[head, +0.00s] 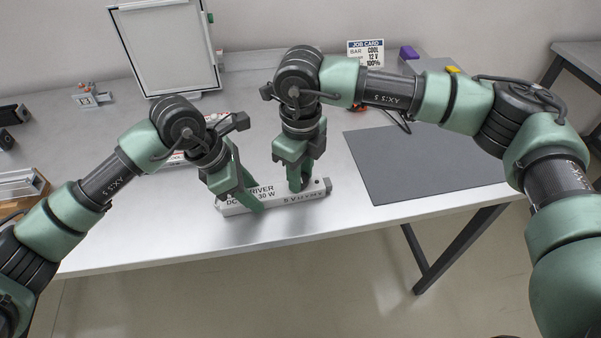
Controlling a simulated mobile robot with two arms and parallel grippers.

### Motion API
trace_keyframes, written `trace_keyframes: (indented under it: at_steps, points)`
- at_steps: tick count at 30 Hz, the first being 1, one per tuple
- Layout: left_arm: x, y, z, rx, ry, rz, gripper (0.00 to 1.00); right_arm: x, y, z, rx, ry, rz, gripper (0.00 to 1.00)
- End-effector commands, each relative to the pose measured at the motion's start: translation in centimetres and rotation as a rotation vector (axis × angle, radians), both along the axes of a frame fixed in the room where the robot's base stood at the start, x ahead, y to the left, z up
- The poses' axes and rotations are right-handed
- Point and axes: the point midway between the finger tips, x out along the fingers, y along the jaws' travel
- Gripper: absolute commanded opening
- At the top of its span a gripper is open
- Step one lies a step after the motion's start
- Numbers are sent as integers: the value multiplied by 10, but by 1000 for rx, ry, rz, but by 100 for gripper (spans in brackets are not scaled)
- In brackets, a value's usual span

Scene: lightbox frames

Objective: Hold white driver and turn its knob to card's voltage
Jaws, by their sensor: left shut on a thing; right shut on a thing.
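The white driver (318,192) lies along the front part of the table, with "DRIVER" and "30 W" lettering on its body. My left gripper (249,199) is shut on the driver's left part, its fingers across the body. My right gripper (296,186) points down at the middle of the driver and is shut on its knob, which the fingers hide. Small markings right of the knob are too small to read surely; the knob's setting cannot be told. The job card (365,53) stands at the back and reads BAR, COOL, 12 V, 100%.
A white lightbox panel (168,48) stands at the back left. A grey mat (425,165) covers the table's right side. A purple block (408,52) sits at the back. A small fixture (88,97) and a wood-sided box (22,184) are at left. The table's front edge is close to the driver.

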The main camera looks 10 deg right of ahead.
Motion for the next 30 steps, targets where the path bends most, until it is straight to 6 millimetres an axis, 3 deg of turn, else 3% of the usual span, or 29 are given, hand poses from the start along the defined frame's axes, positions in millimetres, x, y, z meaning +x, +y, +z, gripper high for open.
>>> trace_keyframes:
  at_steps: [18,19,21,30]
  points:
    - [1,1,-1,3,0,3,0,0,0,0,-1,-1,44,0]
    - [1,1,-1,3,0,3,0,0,0,0,-1,-1,44,38]
    - [1,1,-1,3,0,3,0,0,0,0,-1,-1,44,52]
    - [0,1,-1,3,1,2,0,0,0,1,-1,-1,43,52]
